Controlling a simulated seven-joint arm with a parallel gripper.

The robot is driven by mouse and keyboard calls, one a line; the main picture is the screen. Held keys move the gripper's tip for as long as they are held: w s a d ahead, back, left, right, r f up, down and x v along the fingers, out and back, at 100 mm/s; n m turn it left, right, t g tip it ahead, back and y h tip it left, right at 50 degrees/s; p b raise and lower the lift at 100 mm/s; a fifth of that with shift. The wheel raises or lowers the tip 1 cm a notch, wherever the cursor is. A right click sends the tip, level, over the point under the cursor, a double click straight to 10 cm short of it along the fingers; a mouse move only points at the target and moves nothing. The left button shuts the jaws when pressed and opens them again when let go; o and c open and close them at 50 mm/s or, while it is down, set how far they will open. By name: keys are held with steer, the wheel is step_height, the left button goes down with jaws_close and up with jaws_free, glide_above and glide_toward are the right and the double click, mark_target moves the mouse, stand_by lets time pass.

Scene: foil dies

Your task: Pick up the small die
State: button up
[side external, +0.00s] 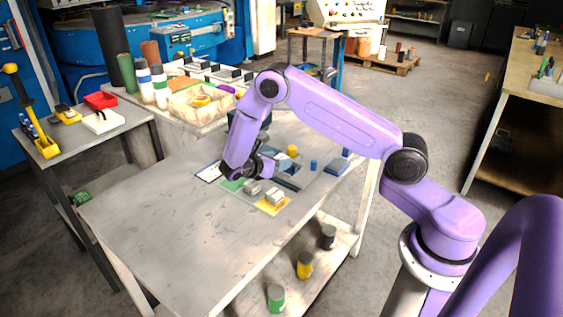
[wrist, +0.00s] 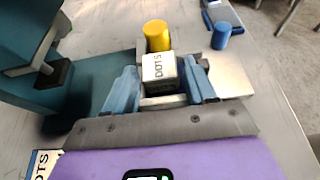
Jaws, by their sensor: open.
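A pale block with DOTS printed on it (wrist: 159,70) stands between the two blue fingers of my open gripper (wrist: 162,84) in the wrist view. The fingers flank it with what looks like a small gap; I cannot tell whether either touches. It sits at a grey metal holder or plate. In the side view, my gripper (side external: 262,166) is low over the table, and its fingertips and this block are not clear. Two other grey-white blocks stand there, one on a green card (side external: 231,184) and one (side external: 275,197) on a yellow card. I cannot tell their sizes apart surely.
A yellow cylinder (wrist: 157,35) stands just behind the DOTS block, and a blue cylinder (wrist: 221,36) stands to the right. A teal machine (wrist: 28,60) rises close on the left. A DOTS card (wrist: 42,163) lies at lower left. The table's front left (side external: 150,225) is clear.

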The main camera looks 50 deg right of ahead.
steer(key=shift+d+f, duration=0.1)
steer(key=shift+d, duration=0.2)
steer(key=c, duration=1)
